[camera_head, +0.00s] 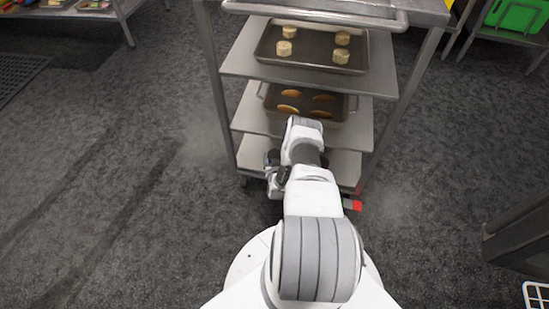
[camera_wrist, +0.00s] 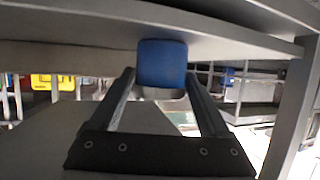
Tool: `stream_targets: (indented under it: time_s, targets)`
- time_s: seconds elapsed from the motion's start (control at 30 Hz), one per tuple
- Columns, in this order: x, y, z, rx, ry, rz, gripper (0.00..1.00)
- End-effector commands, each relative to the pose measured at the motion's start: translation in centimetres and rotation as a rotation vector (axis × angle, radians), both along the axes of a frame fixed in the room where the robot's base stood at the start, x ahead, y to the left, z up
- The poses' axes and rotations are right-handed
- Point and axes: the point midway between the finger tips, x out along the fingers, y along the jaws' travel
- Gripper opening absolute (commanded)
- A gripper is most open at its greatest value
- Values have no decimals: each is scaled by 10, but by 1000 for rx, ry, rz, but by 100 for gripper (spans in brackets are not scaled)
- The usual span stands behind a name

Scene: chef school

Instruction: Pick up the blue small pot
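The blue small pot (camera_wrist: 162,63) shows in the wrist view against a pale shelf surface (camera_wrist: 90,22) that runs across the top of that picture. My gripper (camera_wrist: 159,73) is open, with one finger to each side of the pot. A narrow gap shows at the left finger; the right finger is very close, and I cannot tell whether it touches. In the head view my arm reaches to the lower shelves of a metal rack (camera_head: 240,62). The pot is not visible there, and my arm hides part of the lower shelf.
The rack holds a tray of pale pastries (camera_head: 310,57) and, below it, a tray of golden pastries (camera_head: 334,106). A rack post (camera_wrist: 292,110) stands at the right in the wrist view. The floor (camera_head: 110,190) left of the rack is clear.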

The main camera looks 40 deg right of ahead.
Motion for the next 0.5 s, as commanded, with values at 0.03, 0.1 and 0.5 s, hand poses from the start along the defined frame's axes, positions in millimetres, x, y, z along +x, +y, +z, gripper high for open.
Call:
stream_targets:
  time_s: [0.03,0.1,0.5]
  targets:
    - [0,0,0,0,0,0,69]
    - [0,0,0,0,0,0,57]
    - [1,0,1,-1,-2,0,5]
